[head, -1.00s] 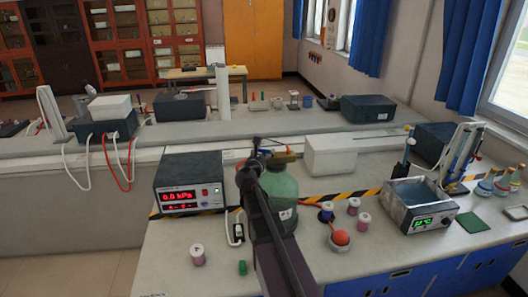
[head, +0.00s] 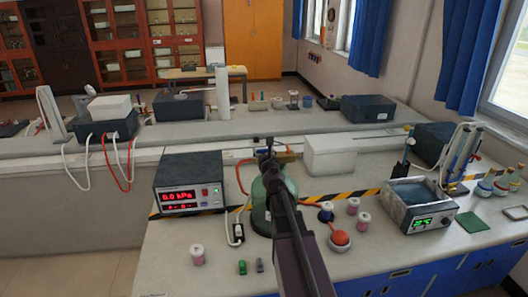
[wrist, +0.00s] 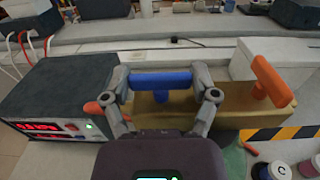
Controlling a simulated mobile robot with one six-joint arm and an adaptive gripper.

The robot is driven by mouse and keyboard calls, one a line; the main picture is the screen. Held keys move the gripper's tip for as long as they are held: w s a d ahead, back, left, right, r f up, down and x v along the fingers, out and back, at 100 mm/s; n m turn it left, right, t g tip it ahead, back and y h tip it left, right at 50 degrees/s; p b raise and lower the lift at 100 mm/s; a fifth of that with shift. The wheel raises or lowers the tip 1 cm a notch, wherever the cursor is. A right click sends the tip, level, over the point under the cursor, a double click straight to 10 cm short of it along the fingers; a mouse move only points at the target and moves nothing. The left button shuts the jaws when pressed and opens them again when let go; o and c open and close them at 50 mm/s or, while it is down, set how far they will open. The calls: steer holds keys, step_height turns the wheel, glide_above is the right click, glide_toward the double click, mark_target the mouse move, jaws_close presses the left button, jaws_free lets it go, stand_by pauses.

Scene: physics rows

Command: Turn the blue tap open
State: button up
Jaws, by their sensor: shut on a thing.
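The blue tap (wrist: 160,80) has a bar handle lying crosswise on a brass block (wrist: 228,110) in the wrist view. My gripper (wrist: 162,86) is shut on the blue tap, with one finger at each end of the bar. An orange tap handle (wrist: 270,80) stands on the block to the right, and an orange piece (wrist: 100,106) shows at the left, partly behind a finger. In the head view my gripper (head: 268,150) is above the green bottle (head: 262,205). My arm hides much of the bottle, and the blue tap cannot be made out there.
A pressure readout box (head: 188,184) stands left of the bottle. A white box (head: 330,156) is behind to the right. A water bath (head: 418,201) and small jars (head: 363,222) stand further right. A red bulb (head: 340,239) lies close to my arm.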

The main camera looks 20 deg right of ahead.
stand_by(0.3)
steer(key=o, duration=1)
steer(key=shift+w, duration=0.1)
steer(key=v, duration=0.7)
steer(key=shift+s, duration=0.3)
steer(key=shift+m, duration=0.3)
